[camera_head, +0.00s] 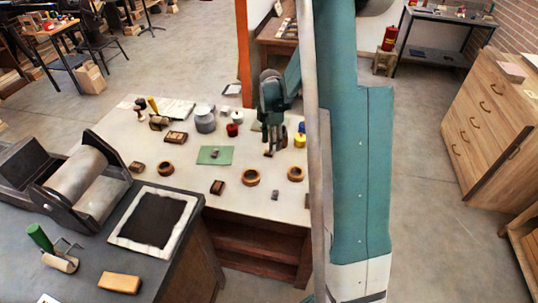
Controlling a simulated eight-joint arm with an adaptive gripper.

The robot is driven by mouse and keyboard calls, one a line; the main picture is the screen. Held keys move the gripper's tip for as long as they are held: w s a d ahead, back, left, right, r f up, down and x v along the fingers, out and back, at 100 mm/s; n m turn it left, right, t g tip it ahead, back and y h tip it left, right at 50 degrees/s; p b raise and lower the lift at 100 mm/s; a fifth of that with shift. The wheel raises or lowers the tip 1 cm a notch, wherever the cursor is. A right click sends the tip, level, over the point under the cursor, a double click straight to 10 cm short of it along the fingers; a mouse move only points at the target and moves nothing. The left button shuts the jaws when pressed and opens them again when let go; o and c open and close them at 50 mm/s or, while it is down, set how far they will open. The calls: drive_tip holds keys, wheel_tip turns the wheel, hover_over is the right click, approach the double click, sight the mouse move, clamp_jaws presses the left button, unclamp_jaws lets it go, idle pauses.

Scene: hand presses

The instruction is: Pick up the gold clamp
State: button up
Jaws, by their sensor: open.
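I cannot pick out the gold clamp for certain; the small items on the pale-topped table (221,205) are too small to tell apart, and it may be hidden. My gripper (272,151) points down over the right part of this table, low near the tabletop. It is open, and I see nothing clearly held in it. It is behind the brown rings and left of a yellow jar (300,140). My large teal arm hides the table's right end.
Brown rings (251,177) (295,174), a dark block (218,187) and a green sheet (222,160) lie in front of my gripper. A red jar (232,130) and grey pot (204,123) stand to its left. A press (80,180) occupies the left bench.

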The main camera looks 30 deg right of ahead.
idle(0.3)
drive_tip(key=shift+w+f+b, duration=0.1)
drive_tip(key=shift+f+b, duration=0.35)
drive_tip(key=shift+f, duration=2.15)
drive_tip(key=c, duration=0.9)
